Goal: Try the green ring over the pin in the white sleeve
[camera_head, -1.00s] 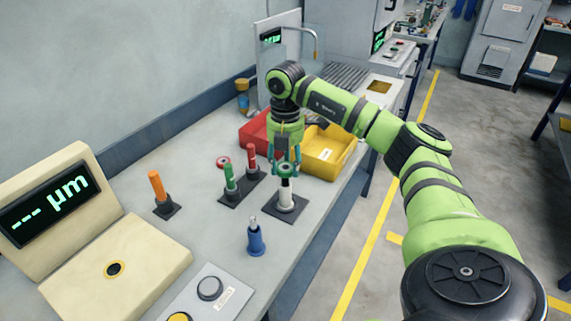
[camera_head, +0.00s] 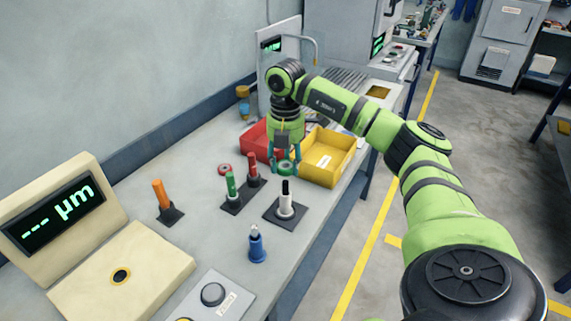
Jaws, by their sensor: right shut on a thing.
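My right gripper (camera_head: 285,168) points down and is shut on the green ring (camera_head: 287,169). It holds the ring just behind the pin in the white sleeve (camera_head: 286,206), in front of the bins. The ring is apart from the pin in the picture; its height above the table is hard to tell. The pin stands upright on a dark square base, its black tip (camera_head: 285,187) bare above the white sleeve. My left gripper is not in view.
Red (camera_head: 252,138) and yellow bins (camera_head: 341,178) stand behind.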

